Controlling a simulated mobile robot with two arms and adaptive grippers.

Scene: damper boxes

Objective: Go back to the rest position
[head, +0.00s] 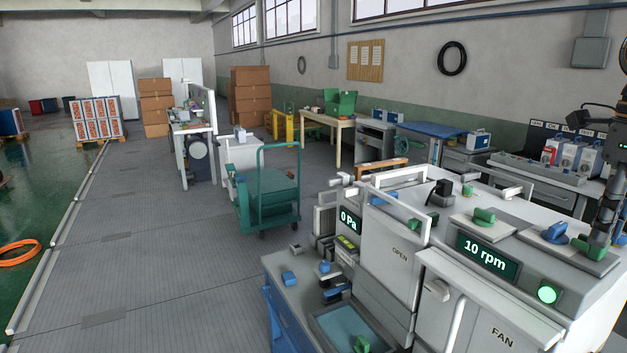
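My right gripper (602,222) is at the right edge of the head view. It is dark and points down, with its lower end close to a green knob (598,238) on top of the fan box. I cannot tell whether it touches the knob or only overlaps it in the picture, nor whether its fingers are open or shut. My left gripper is not in view. The grey fan box (505,328) shows a lit "10 rpm" display (487,253) and a lit green button (547,292).
A bench (286,315) with small blue parts is in front of the boxes. A green cart (270,195) stands behind it. A workbench (545,178) with devices is at the back right. The grey floor (150,270) at left is open, with an orange hose (20,253) beyond the line.

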